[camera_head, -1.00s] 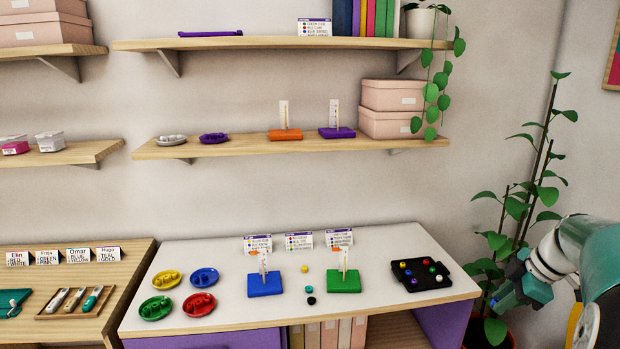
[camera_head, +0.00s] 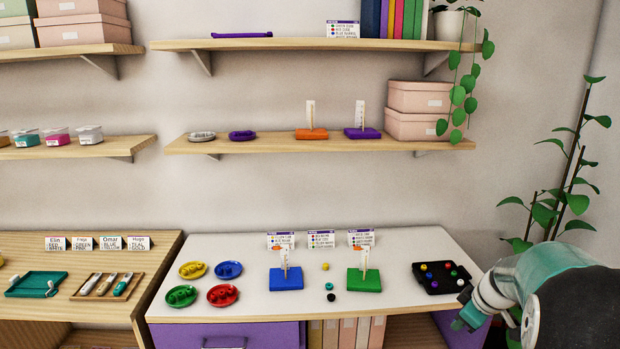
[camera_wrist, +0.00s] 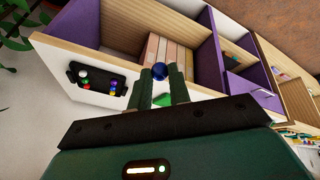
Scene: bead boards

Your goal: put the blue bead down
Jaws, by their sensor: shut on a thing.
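My gripper (camera_wrist: 162,86) is shut on a dark blue bead (camera_wrist: 159,70) in the wrist view. The bead sits at the fingertips, in the air in front of the cabinet as seen there. In the head view my arm reaches in at the lower right, beside the white table (camera_head: 240,302); I cannot make out the bead there. A blue board with a peg (camera_head: 286,281) and a green board with a peg (camera_head: 364,283) stand on the table. A blue dish (camera_head: 228,270) lies at the left with yellow (camera_head: 193,269), green (camera_head: 182,295) and red (camera_head: 222,295) dishes.
A black tray (camera_head: 424,284) with several beads lies at the table's right; it also shows in the wrist view (camera_wrist: 98,96). Loose yellow (camera_head: 325,267), teal (camera_head: 329,286) and black (camera_head: 331,297) beads lie between the boards. A plant (camera_head: 546,212) stands at the right. Cards line the table's back.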

